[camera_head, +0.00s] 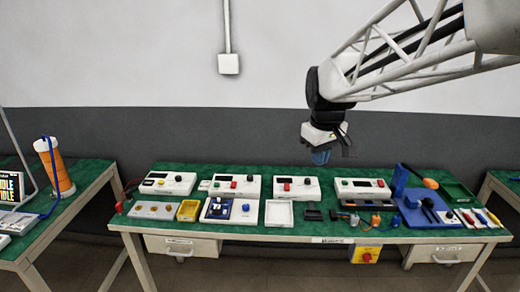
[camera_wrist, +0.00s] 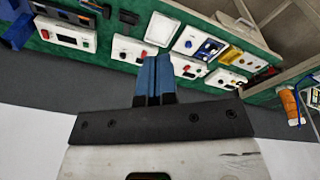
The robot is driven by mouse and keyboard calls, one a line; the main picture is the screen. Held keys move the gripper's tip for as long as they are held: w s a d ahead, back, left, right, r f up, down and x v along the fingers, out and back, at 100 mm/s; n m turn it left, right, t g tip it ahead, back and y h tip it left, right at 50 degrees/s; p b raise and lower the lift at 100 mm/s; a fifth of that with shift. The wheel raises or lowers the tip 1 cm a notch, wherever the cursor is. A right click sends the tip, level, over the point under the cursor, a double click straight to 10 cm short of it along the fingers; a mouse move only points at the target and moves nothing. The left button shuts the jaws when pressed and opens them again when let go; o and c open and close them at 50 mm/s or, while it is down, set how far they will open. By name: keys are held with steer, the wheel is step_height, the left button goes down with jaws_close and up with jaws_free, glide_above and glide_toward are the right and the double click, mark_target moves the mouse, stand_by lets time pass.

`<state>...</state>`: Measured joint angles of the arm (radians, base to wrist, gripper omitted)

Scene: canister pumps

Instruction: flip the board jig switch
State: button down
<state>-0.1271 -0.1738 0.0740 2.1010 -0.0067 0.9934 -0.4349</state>
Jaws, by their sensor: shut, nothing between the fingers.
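A white jig with a blue board (camera_head: 217,209) lies at the front of the green bench, left of centre. Small dark and white round parts sit on it. It also shows in the wrist view (camera_wrist: 209,50). Its switch is too small to make out for certain. My gripper (camera_head: 321,158) hangs above the back of the bench, right of the jig and well apart from it. Its blue fingers (camera_wrist: 153,70) are together with nothing between them.
White control boxes (camera_head: 235,184) with red and green buttons line the back of the bench. A yellow tray (camera_head: 188,210) and an empty white tray (camera_head: 279,212) flank the jig. A blue fixture (camera_head: 425,212) stands at the right. The air above the bench looks clear.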

steer(key=w+a+f+n, duration=0.1)
steer(key=w+a+n, duration=0.15)
steer(key=w, duration=0.35)
steer(key=w+a+f+n, duration=0.1)
steer(key=w+a, duration=0.3)
steer(key=w, duration=0.2)
steer(key=n+g, duration=0.2)
steer(key=n, duration=0.6)
glide_above(233, 185)
steer(key=w, duration=0.2)
step_height(233, 185, down, 18)
steer(key=shift+f, duration=0.3)
steer(key=shift+f, duration=0.1)
step_height(233, 185, down, 14)
steer(key=shift+r, duration=0.1)
steer(key=shift+f, duration=0.25)
